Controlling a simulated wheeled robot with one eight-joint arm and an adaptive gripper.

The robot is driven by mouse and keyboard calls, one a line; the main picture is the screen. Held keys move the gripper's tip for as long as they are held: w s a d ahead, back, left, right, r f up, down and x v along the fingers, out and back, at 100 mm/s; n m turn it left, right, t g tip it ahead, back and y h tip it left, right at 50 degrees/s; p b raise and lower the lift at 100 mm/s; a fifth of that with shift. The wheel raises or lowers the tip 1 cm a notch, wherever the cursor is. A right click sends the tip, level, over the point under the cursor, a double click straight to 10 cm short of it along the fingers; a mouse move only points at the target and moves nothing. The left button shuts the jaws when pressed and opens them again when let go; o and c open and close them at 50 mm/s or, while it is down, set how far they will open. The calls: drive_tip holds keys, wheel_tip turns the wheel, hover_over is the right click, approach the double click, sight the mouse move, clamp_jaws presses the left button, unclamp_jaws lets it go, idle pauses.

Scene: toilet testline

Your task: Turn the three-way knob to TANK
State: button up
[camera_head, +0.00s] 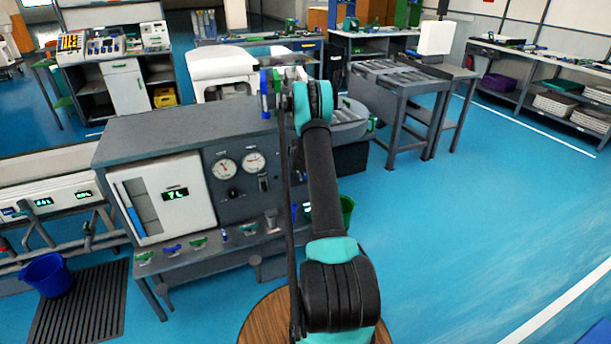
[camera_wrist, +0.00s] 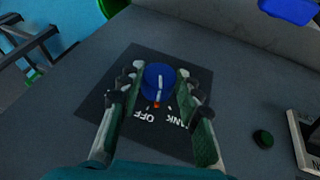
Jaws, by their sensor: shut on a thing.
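The three-way knob (camera_wrist: 158,79) is blue with a pale pointer line and sits on a dark square plate (camera_wrist: 160,138) in the wrist view. The pointer's end, with a small orange-red mark, faces the lower edge of the picture, between the upside-down words OFF (camera_wrist: 137,117) and TANK (camera_wrist: 178,118). The first letter of TANK is partly hidden. My gripper (camera_wrist: 158,88) is shut on the knob, with one finger on each side of it. In the head view my arm reaches over the grey test bench (camera_head: 150,135), and I cannot make out the knob there.
The wrist view shows a small dark green button (camera_wrist: 263,139) and a pale framed panel (camera_wrist: 303,140) at right, and a blue object (camera_wrist: 290,10) at top right.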

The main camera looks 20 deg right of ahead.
drive_tip(key=h, duration=0.1)
drive_tip(key=n+h, duration=0.1)
drive_tip(key=h, duration=0.3)
drive_tip(key=shift+a+f+t, duration=0.2)
drive_tip(key=shift+a+t, duration=0.15)
drive_tip(key=shift+t, duration=0.05)
drive_tip(key=shift+h, duration=0.4)
drive_tip(key=o, duration=1.2)
drive_tip(key=shift+c, duration=0.2)
drive_tip(key=v, duration=1.2)
